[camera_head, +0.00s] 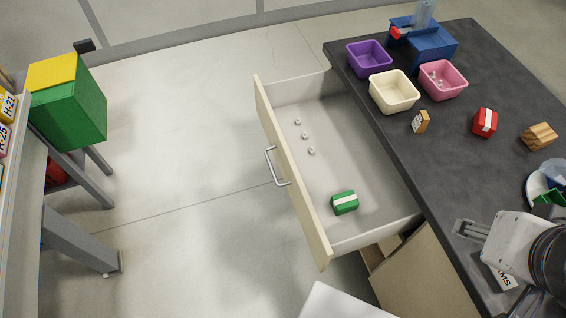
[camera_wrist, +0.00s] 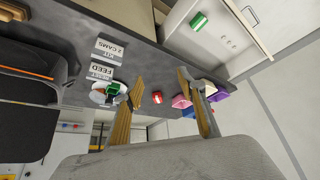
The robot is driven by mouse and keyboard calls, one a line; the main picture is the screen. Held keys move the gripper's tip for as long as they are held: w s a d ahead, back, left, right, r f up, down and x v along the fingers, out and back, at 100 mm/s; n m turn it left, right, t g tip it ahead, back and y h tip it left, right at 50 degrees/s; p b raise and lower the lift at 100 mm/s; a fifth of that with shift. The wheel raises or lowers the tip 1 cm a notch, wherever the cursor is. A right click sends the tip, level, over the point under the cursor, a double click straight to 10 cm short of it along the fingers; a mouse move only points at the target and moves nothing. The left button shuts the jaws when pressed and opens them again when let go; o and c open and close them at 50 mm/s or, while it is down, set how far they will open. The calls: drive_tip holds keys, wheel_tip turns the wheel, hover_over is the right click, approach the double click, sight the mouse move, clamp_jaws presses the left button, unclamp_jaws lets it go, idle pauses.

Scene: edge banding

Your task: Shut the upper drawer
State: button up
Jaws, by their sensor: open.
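The upper drawer (camera_head: 350,140) is pulled far out from under the dark worktop, toward the left in the head view. Its beige front panel (camera_head: 284,175) carries a metal bar handle (camera_head: 277,167) on its outer face. Inside lie a green box with a white stripe (camera_head: 344,202) and three small pale pieces (camera_head: 305,135). The drawer also shows at the upper right of the wrist view (camera_wrist: 222,43). My gripper (camera_head: 468,231) is at the lower right, over the worktop and apart from the drawer. Its two fingers are spread with nothing between them in the wrist view (camera_wrist: 158,84).
Purple (camera_head: 368,59), cream (camera_head: 395,92) and pink (camera_head: 442,80) bins stand on the worktop (camera_head: 455,135), near a blue device (camera_head: 430,45). A red box (camera_head: 485,122) and a wooden block (camera_head: 539,136) lie nearby. Open floor (camera_head: 185,150) lies left of the drawer.

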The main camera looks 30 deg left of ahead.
drive_tip(key=shift+a, duration=0.1)
drive_tip(key=shift+c, duration=0.9)
drive_tip(key=w+a+f+n+g+y, duration=0.1)
drive_tip(key=a+f+n+g, duration=0.15)
drive_tip(key=a+f, duration=0.75)
drive_tip(key=w+a+f+n+g+y, duration=0.1)
drive_tip(key=a+f+n+g, duration=0.15)
drive_tip(key=a+f, duration=0.8)
drive_tip(key=w+a+f+n+g, duration=0.1)
drive_tip(key=a+f+n, duration=0.25)
drive_tip(key=a, duration=1.25)
drive_tip(key=s+a+f+n+t+y, duration=0.1)
drive_tip(key=a+f, duration=0.4)
drive_tip(key=f, duration=0.3)
drive_tip(key=s+a+f+n+t, duration=0.1)
drive_tip(key=s+a+f, duration=0.1)
drive_tip(key=a+f, duration=0.45)
wheel_tip(320, 180, down, 16)
drive_tip(key=w+a+n+t, duration=0.1)
drive_tip(key=w+n+t, duration=0.2)
drive_tip(key=t, duration=0.3)
drive_tip(key=w+d+r+n+t+h, duration=0.2)
drive_tip(key=w+r+t, duration=0.6)
drive_tip(key=r, duration=0.4)
drive_tip(key=shift+w+d+r+n+t+h, duration=0.4)
drive_tip(key=shift+w+d+n, duration=0.1)
drive_tip(key=shift+d, duration=0.35)
